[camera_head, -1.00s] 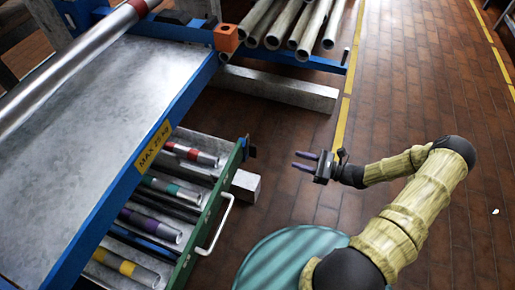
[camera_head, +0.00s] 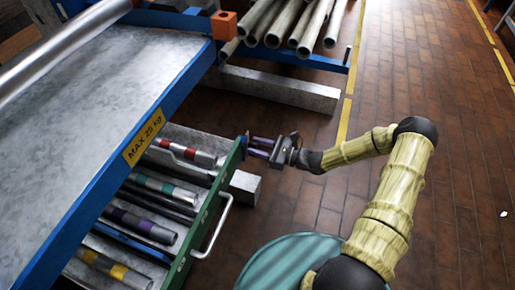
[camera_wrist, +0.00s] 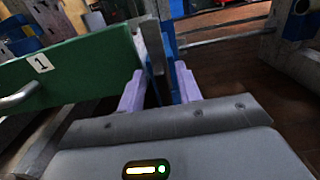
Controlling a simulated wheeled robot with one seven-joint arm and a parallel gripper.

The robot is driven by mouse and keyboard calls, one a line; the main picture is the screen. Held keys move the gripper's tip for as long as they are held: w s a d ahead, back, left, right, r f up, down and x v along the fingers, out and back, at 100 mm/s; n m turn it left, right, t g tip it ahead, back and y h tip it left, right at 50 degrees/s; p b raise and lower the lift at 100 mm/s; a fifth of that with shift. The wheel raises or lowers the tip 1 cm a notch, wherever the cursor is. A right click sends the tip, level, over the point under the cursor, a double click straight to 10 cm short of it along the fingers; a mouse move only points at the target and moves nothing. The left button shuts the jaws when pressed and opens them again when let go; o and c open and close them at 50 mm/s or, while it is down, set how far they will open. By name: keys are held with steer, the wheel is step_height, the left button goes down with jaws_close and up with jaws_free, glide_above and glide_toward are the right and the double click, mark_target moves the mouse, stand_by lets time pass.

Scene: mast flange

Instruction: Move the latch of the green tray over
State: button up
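The green tray (camera_head: 206,205) is a drawer with a green front and a pale handle (camera_head: 217,225), pulled out below the bench top. In the wrist view its front (camera_wrist: 85,68) carries a label "1". A small dark latch (camera_head: 245,141) stands at the far end of the tray front; in the wrist view it looks like an upright grey lever (camera_wrist: 153,48) beside a blue part (camera_wrist: 169,45). My gripper (camera_head: 258,147) is at that end, its purple fingers spread on either side of the lever in the wrist view (camera_wrist: 160,82). I cannot tell whether they touch it.
The tray holds several banded tubes (camera_head: 150,227). The blue-edged bench top (camera_head: 90,115) overhangs it, labelled "MAX 25 kg". A grey beam (camera_head: 280,88) lies beyond, under a rack of pipes (camera_head: 300,25). A grey block (camera_head: 245,186) sits by the tray front. The floor to the right is clear.

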steer(key=shift+a, duration=0.15)
jaws_close()
stand_by(0.4)
